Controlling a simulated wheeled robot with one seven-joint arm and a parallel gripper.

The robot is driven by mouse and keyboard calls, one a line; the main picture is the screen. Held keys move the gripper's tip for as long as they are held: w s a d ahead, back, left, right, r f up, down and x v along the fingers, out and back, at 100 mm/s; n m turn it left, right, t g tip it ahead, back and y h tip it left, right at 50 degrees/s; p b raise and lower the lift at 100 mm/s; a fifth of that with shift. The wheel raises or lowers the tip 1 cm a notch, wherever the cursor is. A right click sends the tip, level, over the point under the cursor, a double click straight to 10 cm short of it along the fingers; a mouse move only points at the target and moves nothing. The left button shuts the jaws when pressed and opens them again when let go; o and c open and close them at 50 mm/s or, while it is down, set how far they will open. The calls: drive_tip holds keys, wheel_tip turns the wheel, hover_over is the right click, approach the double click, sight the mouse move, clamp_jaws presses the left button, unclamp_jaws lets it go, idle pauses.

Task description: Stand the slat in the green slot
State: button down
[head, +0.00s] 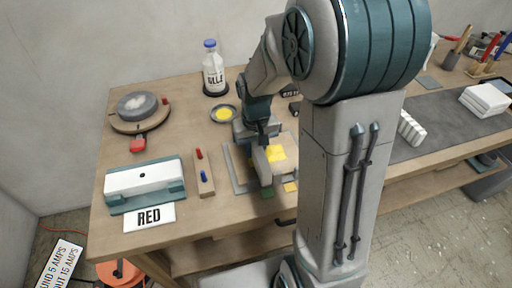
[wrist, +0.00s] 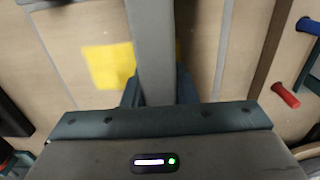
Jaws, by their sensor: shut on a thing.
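My gripper (head: 263,140) points down over the workbench and is shut on a grey slat (wrist: 152,45). In the wrist view the slat runs from between the fingers to the top edge of the picture. In the head view a pale slat-like piece (head: 262,167) shows just below the fingers, partly against my arm. A small dark green block (head: 267,192) sits at its near lower end. I cannot tell whether this block has the slot, or whether the slat touches it.
A yellow patch (head: 277,153) lies beside the slat, near a grey frame (head: 237,180). Left are a wooden rail (head: 205,182) with red and blue pegs, a white block in a teal holder (head: 147,180), and a RED sign (head: 149,217). A bottle (head: 213,75) stands behind.

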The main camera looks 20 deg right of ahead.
drive_tip(key=shift+f, duration=0.35)
drive_tip(key=c, duration=1.1)
unclamp_jaws()
wheel_tip(320, 180, up, 14)
drive_tip(key=s+t, duration=0.1)
drive_tip(key=s, duration=0.3)
drive_tip(key=s+f+t, duration=0.1)
drive_tip(key=s, duration=0.4)
drive_tip(key=s+f, duration=0.1)
drive_tip(key=s, duration=0.4)
drive_tip(key=shift+f+t, duration=0.2)
drive_tip(key=shift+t, duration=0.2)
